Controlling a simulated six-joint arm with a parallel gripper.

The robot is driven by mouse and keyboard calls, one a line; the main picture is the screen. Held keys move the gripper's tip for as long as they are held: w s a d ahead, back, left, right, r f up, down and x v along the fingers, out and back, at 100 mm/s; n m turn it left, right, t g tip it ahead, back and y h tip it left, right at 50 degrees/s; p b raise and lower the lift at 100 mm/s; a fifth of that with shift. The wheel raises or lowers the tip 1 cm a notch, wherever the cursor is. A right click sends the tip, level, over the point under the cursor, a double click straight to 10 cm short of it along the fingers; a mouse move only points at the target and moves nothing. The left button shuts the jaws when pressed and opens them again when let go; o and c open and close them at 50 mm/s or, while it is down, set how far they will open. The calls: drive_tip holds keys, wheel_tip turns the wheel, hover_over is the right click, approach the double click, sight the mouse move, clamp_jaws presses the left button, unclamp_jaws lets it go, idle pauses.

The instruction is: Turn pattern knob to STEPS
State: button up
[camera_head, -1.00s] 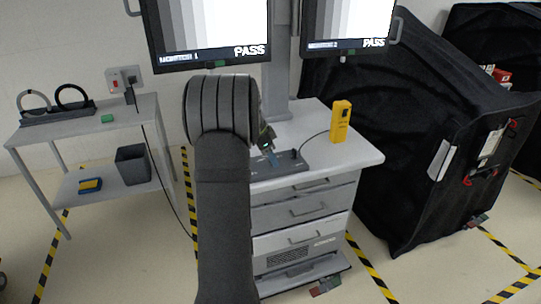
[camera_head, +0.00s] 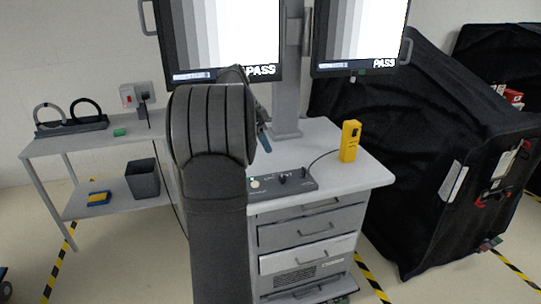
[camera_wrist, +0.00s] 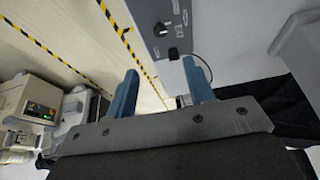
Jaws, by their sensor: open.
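A dark grey control panel (camera_head: 298,184) with several small controls lies on the white cart's top. In the wrist view the panel (camera_wrist: 151,9) shows a black knob (camera_wrist: 160,29) and another dark control (camera_wrist: 174,53) below it. The labels are too small to read, so I cannot tell which one is the pattern knob or where it points. My gripper (camera_wrist: 160,66) is open and empty, its blue fingers apart from the panel. In the head view, one blue finger (camera_head: 264,143) shows above the panel; my arm hides the rest.
Two monitors (camera_head: 222,35) (camera_head: 358,32) show grey vertical bars and PASS. A yellow handheld device (camera_head: 350,141) stands right of the panel, with a cable. A black covered cart (camera_head: 420,150) is at right, a side table (camera_head: 75,145) at left.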

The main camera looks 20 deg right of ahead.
sight(282, 177)
drive_tip(key=shift+v, duration=1.4)
drive_tip(key=shift+f, duration=0.15)
drive_tip(key=x, duration=1.7)
drive_tip(key=shift+d, duration=0.2)
